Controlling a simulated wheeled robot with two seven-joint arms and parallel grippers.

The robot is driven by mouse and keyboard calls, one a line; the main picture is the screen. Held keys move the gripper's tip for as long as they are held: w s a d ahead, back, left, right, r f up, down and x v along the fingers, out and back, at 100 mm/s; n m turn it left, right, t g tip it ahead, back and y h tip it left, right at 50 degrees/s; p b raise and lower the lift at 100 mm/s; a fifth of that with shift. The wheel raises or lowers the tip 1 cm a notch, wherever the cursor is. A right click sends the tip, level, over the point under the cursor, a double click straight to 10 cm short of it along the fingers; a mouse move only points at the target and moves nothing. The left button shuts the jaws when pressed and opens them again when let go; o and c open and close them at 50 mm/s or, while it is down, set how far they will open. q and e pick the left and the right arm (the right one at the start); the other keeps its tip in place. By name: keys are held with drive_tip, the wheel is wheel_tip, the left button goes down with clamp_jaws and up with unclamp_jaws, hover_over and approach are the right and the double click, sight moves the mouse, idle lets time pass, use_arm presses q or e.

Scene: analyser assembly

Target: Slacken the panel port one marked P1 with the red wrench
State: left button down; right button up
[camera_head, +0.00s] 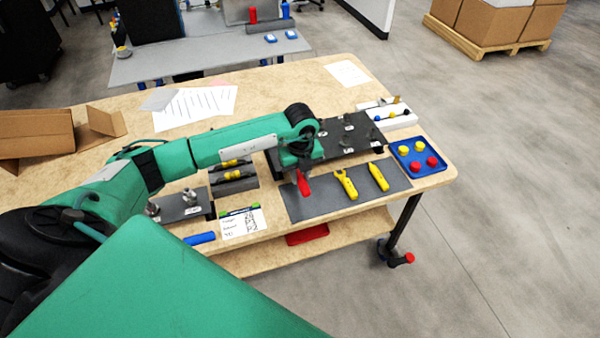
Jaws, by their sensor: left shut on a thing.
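My left gripper (302,170) points down over the dark grey mat near the table's front edge. It is shut on the red wrench (304,185), whose red part shows below the fingers, at or just above the mat. A dark panel (355,133) with several small fittings lies just behind, partly hidden by my left arm. A smaller dark plate (180,209) with metal fittings is at the left. The small labels are too small to read, so I cannot tell which port is P1. My right gripper is not in view.
Two yellow tools, one (346,184) and another (378,177), lie right of the wrench on the mat (325,206). A blue tray (420,145) with red and yellow knobs is at the right edge. A printed card (243,224) and blue handle (200,238) lie left.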

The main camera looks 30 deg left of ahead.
use_arm(q)
drive_tip(key=shift+s+d+r+p, duration=0.65)
drive_tip(key=shift+d+r+p, duration=0.1)
drive_tip(key=shift+r+p, duration=0.1)
drive_tip(key=shift+s+d+r, duration=0.25)
drive_tip(key=shift+s+d, duration=0.05)
drive_tip(key=shift+d, duration=0.1)
wheel_tip(320, 180, up, 7)
drive_tip(key=p, duration=0.4)
drive_tip(key=shift+p, duration=0.3)
drive_tip(key=shift+f, duration=0.1)
